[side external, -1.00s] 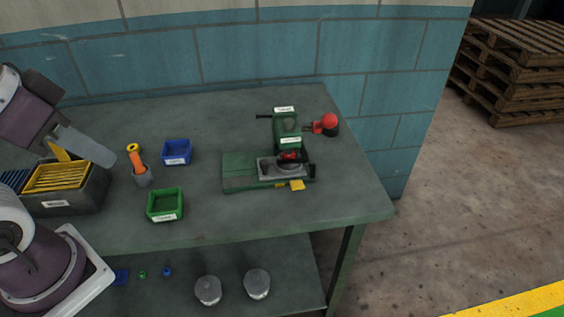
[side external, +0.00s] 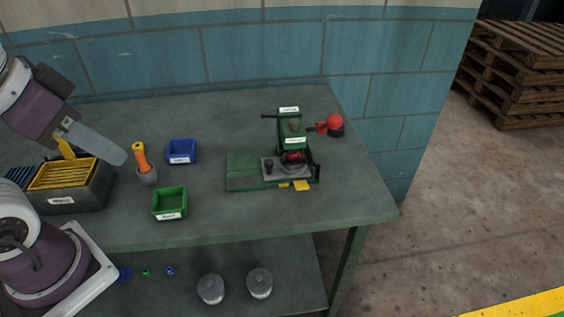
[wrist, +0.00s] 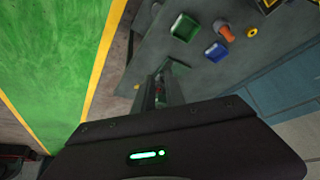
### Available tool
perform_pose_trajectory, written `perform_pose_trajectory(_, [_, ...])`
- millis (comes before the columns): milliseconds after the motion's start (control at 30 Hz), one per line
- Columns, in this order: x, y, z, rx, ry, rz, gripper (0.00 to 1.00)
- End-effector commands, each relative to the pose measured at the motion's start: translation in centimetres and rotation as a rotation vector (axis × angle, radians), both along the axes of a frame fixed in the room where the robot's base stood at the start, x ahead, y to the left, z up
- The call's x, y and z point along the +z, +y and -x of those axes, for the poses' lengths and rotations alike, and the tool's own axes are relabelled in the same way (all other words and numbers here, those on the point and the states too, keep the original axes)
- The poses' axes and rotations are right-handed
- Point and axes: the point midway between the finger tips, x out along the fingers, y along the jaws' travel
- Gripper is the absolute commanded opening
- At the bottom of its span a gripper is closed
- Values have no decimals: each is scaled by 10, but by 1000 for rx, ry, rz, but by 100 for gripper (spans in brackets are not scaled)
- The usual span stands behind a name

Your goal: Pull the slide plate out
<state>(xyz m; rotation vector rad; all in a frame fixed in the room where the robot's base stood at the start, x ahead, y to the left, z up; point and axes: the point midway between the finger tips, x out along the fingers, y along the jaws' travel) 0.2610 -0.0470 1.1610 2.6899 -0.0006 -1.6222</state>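The green capstan device (side external: 292,130) stands on the right half of the bench. A grey plate (side external: 275,172) lies in its green base (side external: 243,170), under the upright head. A yellow tab (side external: 303,186) sticks out at the base's front edge; I cannot tell whether it belongs to the slide plate. My gripper (side external: 118,153) is at the far left, above the bench near the dark bin, well away from the device.
The bench's front right is clear.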

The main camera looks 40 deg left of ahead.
Motion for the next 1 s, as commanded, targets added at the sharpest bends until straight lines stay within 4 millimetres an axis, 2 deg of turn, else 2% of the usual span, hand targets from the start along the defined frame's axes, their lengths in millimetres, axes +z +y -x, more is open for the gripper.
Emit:
perform_pose_trajectory(33, [5, 0, -11, -1, 21, 2, 28])
perform_pose_trajectory(67, [9, -1, -22, -1, 39, 3, 33])
perform_pose_trajectory(100, [14, -2, -40, -2, 69, 6, 41])
perform_pose_trajectory(167, [19, -4, -77, -2, 123, 9, 43])
perform_pose_trajectory(200, [17, -5, -104, -2, 161, 10, 43])
perform_pose_trajectory(267, [9, -8, -144, -3, 216, 11, 43])
perform_pose_trajectory(300, [-2, -11, -171, -4, 253, 11, 43])
perform_pose_trajectory(367, [-24, -14, -209, -2, 306, 10, 43])
perform_pose_trajectory(400, [-42, -17, -232, -2, 342, 9, 43])
perform_pose_trajectory(500, [-91, -23, -275, -1, 414, 5, 43])
perform_pose_trajectory(600, [-129, -27, -299, -1, 460, 2, 43])
perform_pose_trajectory(700, [-148, -29, -308, -1, 481, -1, 43])
perform_pose_trajectory(833, [-166, -29, -310, 0, 489, -1, 43])
perform_pose_trajectory(1000, [-200, -29, -309, 0, 490, 0, 43])
